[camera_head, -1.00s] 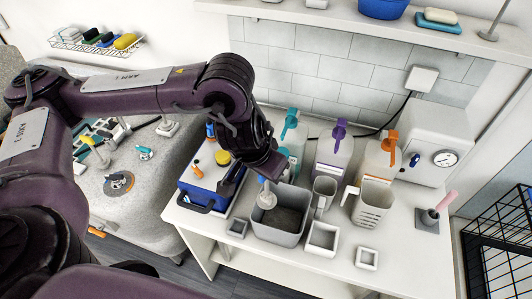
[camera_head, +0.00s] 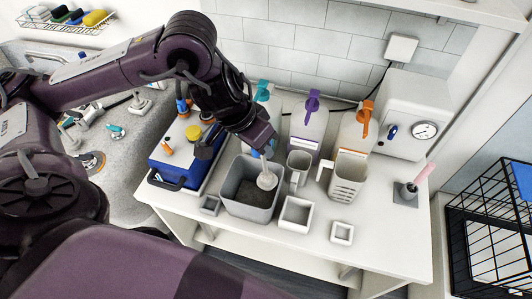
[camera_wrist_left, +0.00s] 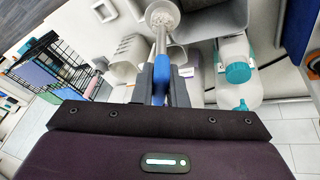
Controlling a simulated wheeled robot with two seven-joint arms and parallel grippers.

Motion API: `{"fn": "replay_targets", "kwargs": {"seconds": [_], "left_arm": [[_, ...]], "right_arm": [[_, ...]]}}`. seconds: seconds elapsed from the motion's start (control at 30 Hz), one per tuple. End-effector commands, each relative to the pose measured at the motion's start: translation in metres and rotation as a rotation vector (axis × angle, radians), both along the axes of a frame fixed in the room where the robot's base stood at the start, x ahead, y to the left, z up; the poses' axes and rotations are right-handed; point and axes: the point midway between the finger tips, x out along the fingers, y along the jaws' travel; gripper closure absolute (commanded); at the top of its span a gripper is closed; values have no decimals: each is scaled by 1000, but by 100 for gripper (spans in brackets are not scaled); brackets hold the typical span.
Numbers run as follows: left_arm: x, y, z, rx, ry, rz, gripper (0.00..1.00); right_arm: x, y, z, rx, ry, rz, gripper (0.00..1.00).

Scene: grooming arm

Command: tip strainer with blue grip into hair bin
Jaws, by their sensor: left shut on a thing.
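My left gripper (camera_head: 264,143) is shut on the blue grip of the strainer; the blue grip (camera_wrist_left: 160,72) shows between the fingers in the left wrist view. The strainer's pale round head (camera_head: 267,180) hangs below the gripper, over the right part of the open grey bin (camera_head: 244,208). Its bowl (camera_wrist_left: 162,15) shows at the top of the left wrist view, with pale bits in it. Dark matter lies on the bin's floor. I cannot tell whether the head touches the bin's wall. My right gripper is out of view.
A grey jug (camera_head: 299,163) and a slotted white basket (camera_head: 347,182) stand right of the bin. Small square trays (camera_head: 296,214) sit in front. Pump bottles (camera_head: 308,128) line the back. A blue case (camera_head: 172,160) is at the left. The table's front right is clear.

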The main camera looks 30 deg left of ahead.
Motion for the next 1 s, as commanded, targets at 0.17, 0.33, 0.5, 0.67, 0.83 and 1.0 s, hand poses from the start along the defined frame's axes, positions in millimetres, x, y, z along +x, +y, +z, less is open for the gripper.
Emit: {"fn": "replay_targets", "kwargs": {"seconds": [0.17,0.33,0.5,0.67,0.83,1.0], "left_arm": [[3,8,-8,-43,10,4,100],[4,15,-9,-87,20,3,100],[7,24,-12,-142,41,4,100],[8,28,-11,-175,48,1,100],[9,30,-10,-190,50,-1,100],[9,30,-9,-189,50,-2,100]], "right_arm": [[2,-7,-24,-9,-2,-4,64],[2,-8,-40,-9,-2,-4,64],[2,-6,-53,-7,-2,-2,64],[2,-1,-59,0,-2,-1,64],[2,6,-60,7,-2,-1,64],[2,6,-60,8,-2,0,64]]}}
